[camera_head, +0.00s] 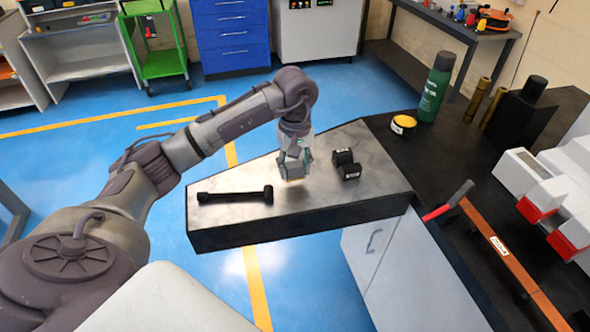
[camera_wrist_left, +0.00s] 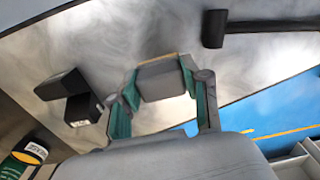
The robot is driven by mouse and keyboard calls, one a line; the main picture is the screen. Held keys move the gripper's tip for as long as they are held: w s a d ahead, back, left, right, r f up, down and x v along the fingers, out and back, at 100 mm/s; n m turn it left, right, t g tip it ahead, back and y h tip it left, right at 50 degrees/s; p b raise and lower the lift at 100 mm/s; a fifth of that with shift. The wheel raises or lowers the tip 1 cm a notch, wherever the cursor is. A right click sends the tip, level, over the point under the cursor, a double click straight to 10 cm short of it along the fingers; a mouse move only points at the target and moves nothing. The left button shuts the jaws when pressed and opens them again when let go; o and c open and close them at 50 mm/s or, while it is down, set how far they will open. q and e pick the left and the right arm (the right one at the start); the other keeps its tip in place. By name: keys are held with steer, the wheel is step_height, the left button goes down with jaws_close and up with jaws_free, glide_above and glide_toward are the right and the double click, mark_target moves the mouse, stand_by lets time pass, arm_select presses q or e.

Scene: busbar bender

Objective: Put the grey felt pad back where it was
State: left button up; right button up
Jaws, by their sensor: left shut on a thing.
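My left gripper (camera_head: 294,168) points down over the metal-topped bench (camera_head: 240,219). It is shut on the grey felt pad (camera_head: 291,172), a small grey block with a thin tan edge. In the left wrist view the pad (camera_wrist_left: 162,80) sits between the green-padded fingers of the gripper (camera_wrist_left: 158,92). I cannot tell whether the pad touches the bench top or is just above it. My right gripper is not in view.
A black bar tool (camera_head: 235,195) lies left of the gripper, and black blocks (camera_head: 346,165) stand close to its right. A yellow-topped tin (camera_head: 403,124) and a green bottle (camera_head: 436,86) stand farther right. A red-handled hammer (camera_head: 450,200) lies on the dark bench.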

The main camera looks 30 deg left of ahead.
arm_select(q)
step_height(320, 180, down, 2)
steer(key=shift+f+p, duration=0.1)
steer(key=shift+p, duration=0.25)
steer(key=shift+f, duration=0.15)
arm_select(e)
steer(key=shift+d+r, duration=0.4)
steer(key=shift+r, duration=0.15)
arm_select(q)
steer(key=shift+f, duration=0.1)
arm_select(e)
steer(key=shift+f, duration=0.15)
arm_select(q)
steer(key=o, duration=0.7)
steer(key=shift+f, duration=0.1)
steer(key=shift+c, duration=0.2)
steer(key=o, duration=0.5)
steer(key=shift+c, duration=0.2)
